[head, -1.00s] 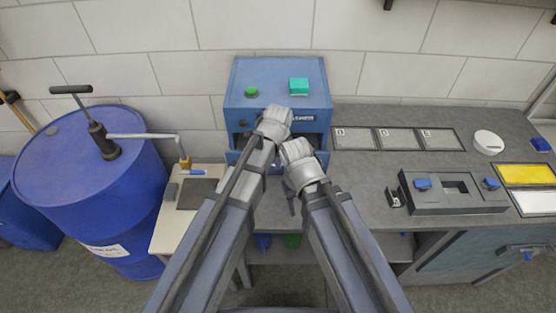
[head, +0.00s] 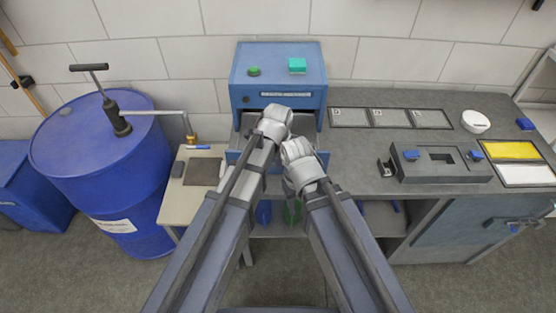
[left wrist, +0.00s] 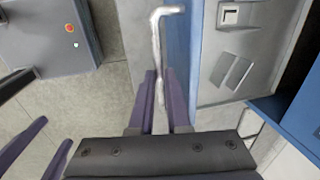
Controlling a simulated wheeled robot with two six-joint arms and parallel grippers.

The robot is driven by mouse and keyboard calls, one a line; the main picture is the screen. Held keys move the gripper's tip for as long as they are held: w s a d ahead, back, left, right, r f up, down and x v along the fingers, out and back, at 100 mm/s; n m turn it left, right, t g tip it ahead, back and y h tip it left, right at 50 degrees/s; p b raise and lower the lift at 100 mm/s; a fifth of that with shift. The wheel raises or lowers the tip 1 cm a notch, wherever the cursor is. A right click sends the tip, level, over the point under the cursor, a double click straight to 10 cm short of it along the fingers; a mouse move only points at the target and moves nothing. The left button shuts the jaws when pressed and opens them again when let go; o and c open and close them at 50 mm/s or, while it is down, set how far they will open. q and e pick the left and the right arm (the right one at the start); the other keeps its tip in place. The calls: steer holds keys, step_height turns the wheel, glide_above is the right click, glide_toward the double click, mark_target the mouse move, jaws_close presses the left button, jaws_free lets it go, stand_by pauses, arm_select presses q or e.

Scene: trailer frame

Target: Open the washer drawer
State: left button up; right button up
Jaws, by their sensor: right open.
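The blue washer (head: 253,92) stands against the wall with a green button and a teal block on top. Its drawer (head: 236,157) is out from the body, and part of its grey inside shows past my arms. In the left wrist view the blue drawer front (left wrist: 178,40) has a pale bar handle (left wrist: 156,45). My left gripper (left wrist: 160,76) is closed around the handle; its fingertips are hidden in the head view. My right gripper (left wrist: 55,131) is open and empty, beside the left one and apart from the drawer; its wrist (head: 302,165) shows in the head view.
A blue barrel (head: 90,165) with a pump and a small pale table (head: 173,205) stand to the left. The grey workbench (head: 352,175) on the right carries flat trays, a dark fixture (head: 440,173) and a white round dish (head: 475,121). Floor is free in front.

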arm_select(q)
steer(key=shift+o, duration=0.8)
step_height(320, 180, up, 8)
steer(key=s+p, duration=0.1)
steer(key=p, duration=0.6)
steer(key=shift+s+f+p, duration=0.15)
steer(key=shift+s+p, duration=0.1)
steer(key=shift+p, duration=0.1)
